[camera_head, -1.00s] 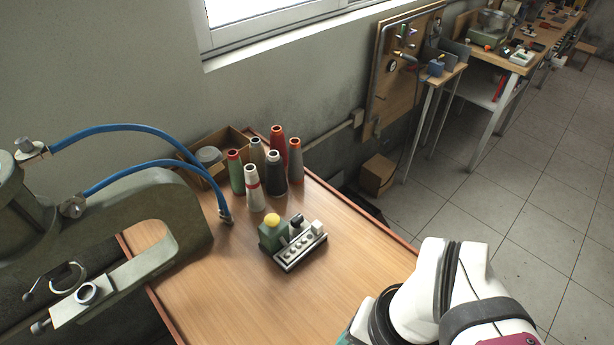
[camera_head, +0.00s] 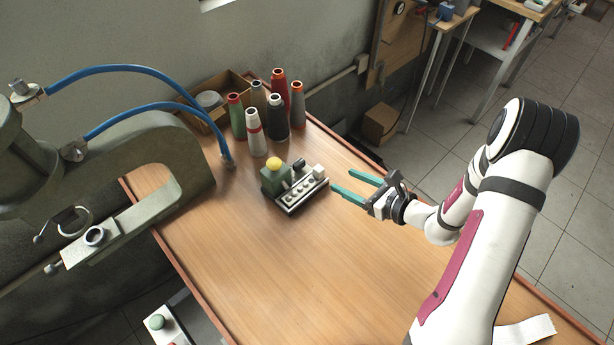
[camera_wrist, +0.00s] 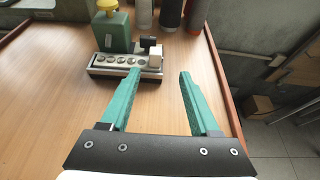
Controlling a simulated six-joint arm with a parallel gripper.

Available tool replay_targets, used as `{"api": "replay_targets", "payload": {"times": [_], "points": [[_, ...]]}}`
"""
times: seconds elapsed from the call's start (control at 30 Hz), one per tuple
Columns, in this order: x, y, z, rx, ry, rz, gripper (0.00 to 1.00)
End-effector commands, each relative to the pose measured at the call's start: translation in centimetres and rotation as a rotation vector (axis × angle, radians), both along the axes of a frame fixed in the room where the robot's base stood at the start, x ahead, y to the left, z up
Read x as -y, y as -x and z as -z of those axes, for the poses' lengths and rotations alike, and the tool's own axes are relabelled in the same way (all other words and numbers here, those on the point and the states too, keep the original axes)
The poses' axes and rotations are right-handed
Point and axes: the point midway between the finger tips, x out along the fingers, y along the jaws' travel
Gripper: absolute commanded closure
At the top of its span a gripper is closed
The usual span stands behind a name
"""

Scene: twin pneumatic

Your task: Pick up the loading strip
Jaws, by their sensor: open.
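The loading strip (camera_head: 304,195) appears to be the pale bar with several round pockets, lying at the front of a small green device with a yellow knob (camera_head: 273,174) on the wooden table. In the wrist view the strip (camera_wrist: 118,62) lies ahead and to the left, with a white block (camera_wrist: 155,57) at its right end. My gripper (camera_head: 341,180) is open and empty, its teal fingers pointing left toward the strip's right end, apart from it. In the wrist view the left fingertip overlaps the fixture's front edge. The strip's underside is hidden.
Several thread cones (camera_head: 276,118) stand behind the device, near an open cardboard box (camera_head: 222,92). A large green press (camera_head: 150,170) with blue hoses stands at the left. The table (camera_head: 270,270) is clear in front of the device. A white paper piece (camera_head: 525,332) lies at the lower right.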

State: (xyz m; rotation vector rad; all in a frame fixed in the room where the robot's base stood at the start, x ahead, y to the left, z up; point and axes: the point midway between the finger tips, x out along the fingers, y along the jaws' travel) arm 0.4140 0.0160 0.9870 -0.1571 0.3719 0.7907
Motion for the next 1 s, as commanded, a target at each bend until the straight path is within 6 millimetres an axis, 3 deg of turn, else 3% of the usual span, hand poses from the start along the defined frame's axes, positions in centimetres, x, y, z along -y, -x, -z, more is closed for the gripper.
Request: {"api": "replay_targets", "payload": {"times": [0.1,0.27,0.5,0.77,0.83,1.0], "points": [[-2.1,-1.8,1.1,0.0,0.0,-0.005,0.38],[-3.2,-2.9,1.8,0.0,0.0,-0.003,0.38],[-6.6,-5.2,3.4,0.0,0.001,-0.006,0.38],[-7.1,-5.8,3.7,-0.001,0.001,-0.002,0.38],[-7.1,-5.8,3.7,-0.001,0.001,-0.003,0.45],[-7.1,-5.8,3.6,0.0,0.001,-0.004,0.75]]}}
